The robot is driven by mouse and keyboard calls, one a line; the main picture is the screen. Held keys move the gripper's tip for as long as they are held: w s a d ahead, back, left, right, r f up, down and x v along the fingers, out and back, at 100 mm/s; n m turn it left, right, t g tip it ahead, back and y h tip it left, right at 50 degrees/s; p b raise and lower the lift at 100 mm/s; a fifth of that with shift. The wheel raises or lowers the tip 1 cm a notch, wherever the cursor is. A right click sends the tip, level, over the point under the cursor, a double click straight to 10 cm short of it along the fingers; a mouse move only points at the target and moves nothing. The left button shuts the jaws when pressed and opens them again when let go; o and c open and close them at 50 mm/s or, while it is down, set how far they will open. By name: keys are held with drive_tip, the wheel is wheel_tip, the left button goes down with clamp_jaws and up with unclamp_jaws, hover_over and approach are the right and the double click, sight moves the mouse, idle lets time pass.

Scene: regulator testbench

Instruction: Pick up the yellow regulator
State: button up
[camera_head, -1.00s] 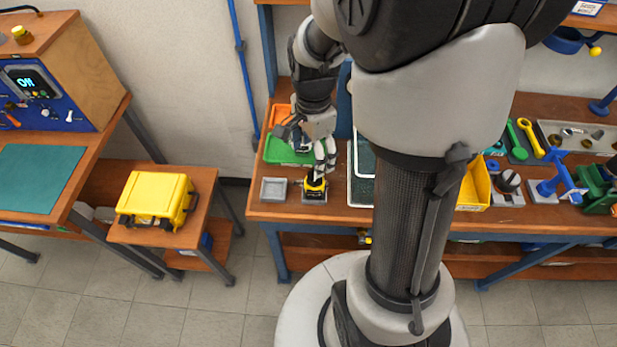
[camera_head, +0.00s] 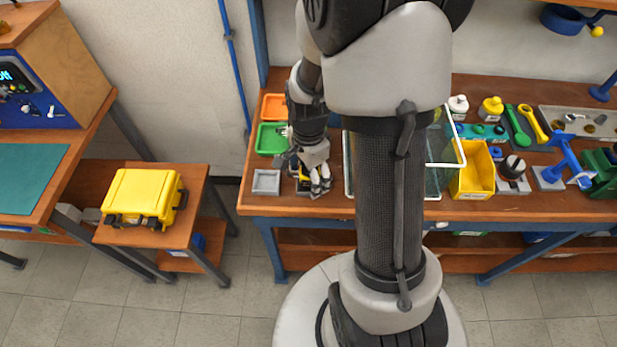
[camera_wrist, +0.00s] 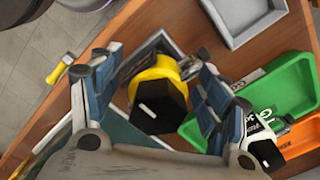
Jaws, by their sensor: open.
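The yellow regulator (camera_wrist: 160,92), with a black knob facing the camera, stands at a grey square holder on the wooden bench. In the wrist view it sits between the two spread fingers of my gripper (camera_wrist: 150,98). My gripper is open, with one finger on each side of the regulator; I cannot tell whether either touches it. In the head view my gripper (camera_head: 314,182) points down over the holder near the bench's front left edge and hides most of the regulator.
An empty grey tray (camera_head: 266,181) lies just left of my gripper. Green (camera_head: 271,139) and orange (camera_head: 274,106) trays are behind it. A glass-sided bin (camera_head: 441,170) stands to the right, then a yellow bin (camera_head: 473,178). A yellow case (camera_head: 143,195) sits on a side table.

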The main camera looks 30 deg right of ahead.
drive_tip(key=c, duration=0.8)
drive_tip(key=shift+w+r, duration=0.1)
drive_tip(key=c, duration=0.7)
drive_tip(key=shift+c, duration=0.2)
